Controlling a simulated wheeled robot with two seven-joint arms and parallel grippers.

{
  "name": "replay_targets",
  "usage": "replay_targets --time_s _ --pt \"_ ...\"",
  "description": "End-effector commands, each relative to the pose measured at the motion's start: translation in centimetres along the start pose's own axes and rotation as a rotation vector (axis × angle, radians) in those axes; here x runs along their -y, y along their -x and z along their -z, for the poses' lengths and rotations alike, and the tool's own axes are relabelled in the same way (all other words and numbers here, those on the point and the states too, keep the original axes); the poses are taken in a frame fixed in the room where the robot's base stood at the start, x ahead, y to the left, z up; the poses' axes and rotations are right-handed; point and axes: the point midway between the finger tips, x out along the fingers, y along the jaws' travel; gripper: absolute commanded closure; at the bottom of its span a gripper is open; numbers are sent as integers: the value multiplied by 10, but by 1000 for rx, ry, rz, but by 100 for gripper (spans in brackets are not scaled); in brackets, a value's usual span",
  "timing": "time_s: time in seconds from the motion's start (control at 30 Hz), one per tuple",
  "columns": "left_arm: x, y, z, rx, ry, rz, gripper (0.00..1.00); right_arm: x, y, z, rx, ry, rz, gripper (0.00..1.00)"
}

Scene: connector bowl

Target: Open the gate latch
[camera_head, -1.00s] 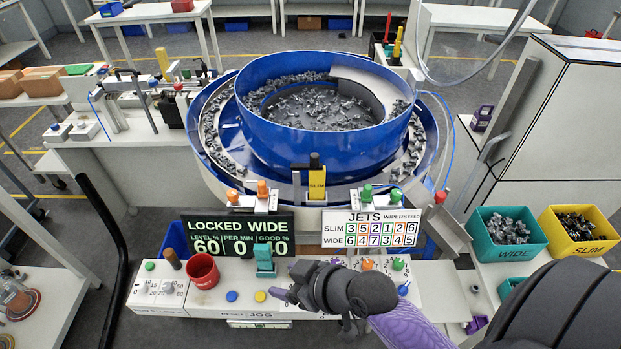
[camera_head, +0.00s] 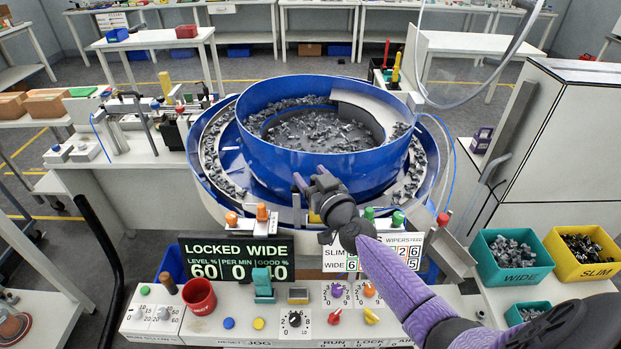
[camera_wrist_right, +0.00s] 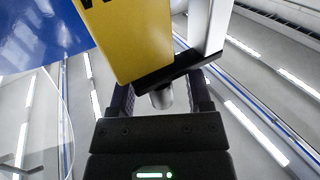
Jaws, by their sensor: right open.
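My right gripper (camera_head: 310,178) is raised in front of the blue bowl, at the gate post in the head view. In the right wrist view it is open (camera_wrist_right: 162,100), one dark finger on each side of a short silver knob (camera_wrist_right: 162,98). The knob sits under a dark bracket (camera_wrist_right: 180,68) below a yellow block (camera_wrist_right: 125,35), beside a white post (camera_wrist_right: 209,25). I cannot tell whether the fingers touch the knob. In the head view the yellow gate block (camera_head: 314,217) is mostly hidden by my gripper. The display (camera_head: 236,260) reads LOCKED WIDE. My left gripper is out of view.
The blue bowl (camera_head: 280,165) holds many grey connectors. The control panel (camera_head: 255,335) in front carries knobs, buttons and a red cup (camera_head: 200,296). A green WIDE bin (camera_head: 512,262) and yellow SLIM bin (camera_head: 588,253) stand right. The jets board (camera_head: 338,260) is partly covered by my arm.

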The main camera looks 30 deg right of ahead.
Motion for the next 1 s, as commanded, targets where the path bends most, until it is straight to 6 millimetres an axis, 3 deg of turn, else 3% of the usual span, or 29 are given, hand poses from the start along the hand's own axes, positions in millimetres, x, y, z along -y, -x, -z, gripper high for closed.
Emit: replay_targets --time_s 0.33,0.63,1.0 --pt "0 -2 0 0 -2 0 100 0 -7 0 1 0 1 36" --pt "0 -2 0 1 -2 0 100 0 -6 0 0 0 1 97" --pt "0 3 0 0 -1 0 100 1 -6 2 1 -2 -17 100"
